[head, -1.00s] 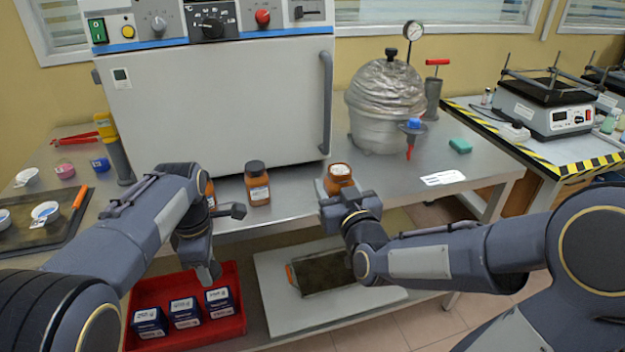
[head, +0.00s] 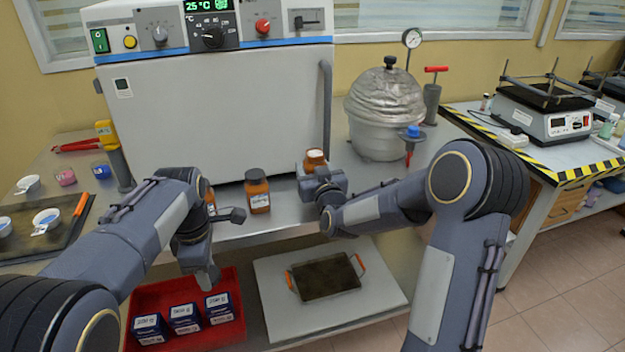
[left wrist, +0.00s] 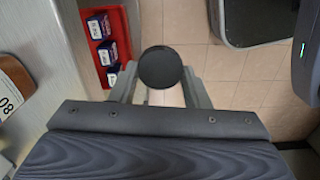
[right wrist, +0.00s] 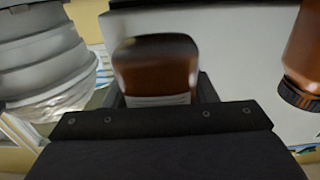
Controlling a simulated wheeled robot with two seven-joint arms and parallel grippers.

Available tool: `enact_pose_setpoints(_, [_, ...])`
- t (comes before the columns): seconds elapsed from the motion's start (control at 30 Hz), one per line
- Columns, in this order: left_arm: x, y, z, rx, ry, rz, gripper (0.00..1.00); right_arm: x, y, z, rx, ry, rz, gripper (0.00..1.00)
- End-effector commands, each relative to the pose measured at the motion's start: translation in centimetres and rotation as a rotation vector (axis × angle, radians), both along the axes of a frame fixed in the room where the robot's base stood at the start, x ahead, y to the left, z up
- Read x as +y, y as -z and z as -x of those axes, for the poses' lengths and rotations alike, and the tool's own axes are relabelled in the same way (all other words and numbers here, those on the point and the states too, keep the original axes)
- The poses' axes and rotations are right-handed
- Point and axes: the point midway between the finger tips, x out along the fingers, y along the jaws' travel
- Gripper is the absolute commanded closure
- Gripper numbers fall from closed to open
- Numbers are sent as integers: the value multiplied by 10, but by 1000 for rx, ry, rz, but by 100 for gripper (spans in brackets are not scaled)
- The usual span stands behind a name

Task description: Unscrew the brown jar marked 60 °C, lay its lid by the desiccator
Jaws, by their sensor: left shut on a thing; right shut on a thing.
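My left gripper (head: 224,217) is shut on a black round lid (left wrist: 160,67), held in front of the bench edge. My right gripper (head: 321,182) is shut on a brown jar (head: 315,158), which shows an open orange-brown top without a lid. The jar also fills the middle of the right wrist view (right wrist: 158,68); its marking is unreadable. I cannot tell whether its base touches the bench. The grey, wrapped desiccator (head: 385,112) with a gauge stands on the bench behind and right of the jar.
A lidded brown jar (head: 257,192) stands between my grippers. Another brown jar (head: 211,201) is partly hidden by my left arm. The oven (head: 215,110) stands behind. Below are a red crate (head: 236,310) and a tray (head: 326,278).

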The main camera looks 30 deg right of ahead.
Motion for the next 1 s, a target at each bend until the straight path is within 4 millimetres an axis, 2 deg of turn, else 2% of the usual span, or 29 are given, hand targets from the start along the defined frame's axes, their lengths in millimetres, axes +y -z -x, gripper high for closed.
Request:
enact_pose_setpoints(0.2, [0,3,0,0,0,0,85,0,32,0,4,-1,-2,100])
enact_pose_setpoints(0.47, [0,1,0,0,0,0,85,-1,35,-3,-1,-1,-1,100])
enact_pose_setpoints(0.67, [0,8,0,0,0,0,85,-1,40,-3,0,-1,0,100])
enact_pose_setpoints(0.7, [0,6,0,0,0,0,85,-1,39,-3,2,-1,-1,45])
enact_pose_setpoints(0.83, [0,5,0,0,0,0,85,0,39,-3,2,-1,-1,28])
enact_pose_setpoints(1.0, [0,5,0,0,0,0,85,0,39,-3,2,-1,-1,27])
